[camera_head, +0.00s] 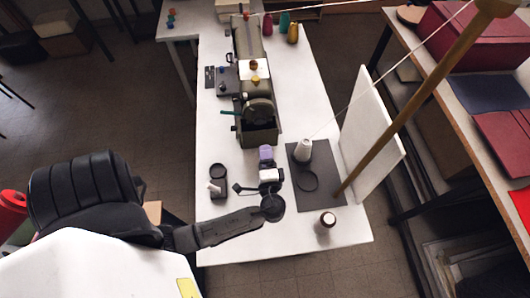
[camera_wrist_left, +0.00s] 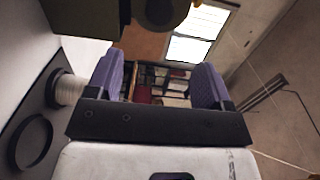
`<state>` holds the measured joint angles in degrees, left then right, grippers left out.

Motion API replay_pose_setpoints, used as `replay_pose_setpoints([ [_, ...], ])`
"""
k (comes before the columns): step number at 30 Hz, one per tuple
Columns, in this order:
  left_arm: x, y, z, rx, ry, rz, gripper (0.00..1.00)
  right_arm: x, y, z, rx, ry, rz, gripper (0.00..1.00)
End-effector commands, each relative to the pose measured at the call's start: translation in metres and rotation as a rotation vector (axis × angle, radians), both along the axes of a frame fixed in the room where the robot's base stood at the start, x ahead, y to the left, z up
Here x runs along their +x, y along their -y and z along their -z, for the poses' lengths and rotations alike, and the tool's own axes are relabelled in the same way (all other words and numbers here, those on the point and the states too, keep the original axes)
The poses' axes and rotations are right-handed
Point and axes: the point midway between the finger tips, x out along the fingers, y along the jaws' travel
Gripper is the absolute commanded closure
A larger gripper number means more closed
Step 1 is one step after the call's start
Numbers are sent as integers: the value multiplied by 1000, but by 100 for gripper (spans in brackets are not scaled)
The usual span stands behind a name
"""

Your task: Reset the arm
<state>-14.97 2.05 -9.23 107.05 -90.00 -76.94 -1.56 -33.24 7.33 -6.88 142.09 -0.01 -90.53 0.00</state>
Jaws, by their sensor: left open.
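My left arm comes in from the left of the head view and reaches over the white table (camera_head: 312,246). Its left gripper (camera_head: 266,154), with purple fingers, is above the table in front of the dark machine. In the left wrist view the two purple fingers of this gripper (camera_wrist_left: 157,78) stand wide apart with nothing between them. The gripper is open and empty. My right gripper is in neither view.
A white thread spool (camera_head: 303,150) and a black ring (camera_head: 307,180) are on a dark mat (camera_head: 318,193), right of the gripper. A dark machine (camera_head: 259,131) is behind it. A black cup (camera_head: 219,185) is left, a small jar (camera_head: 326,221) front right. A white panel (camera_head: 370,125) stands right.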

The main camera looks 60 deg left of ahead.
Motion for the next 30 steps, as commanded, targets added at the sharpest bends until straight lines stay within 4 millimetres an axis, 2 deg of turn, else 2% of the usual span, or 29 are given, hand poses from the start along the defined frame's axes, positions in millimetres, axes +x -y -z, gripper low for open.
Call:
replay_pose_setpoints([
  [20, -3, -1, 3, -21, 2, -21, 26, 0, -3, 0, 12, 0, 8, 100],
  [25, -8, 1, 27, -239, -7, -59, 26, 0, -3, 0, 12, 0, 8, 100],
  [30, -10, 22, 41, -634, 16, -75, 26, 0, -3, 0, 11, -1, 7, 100],
])
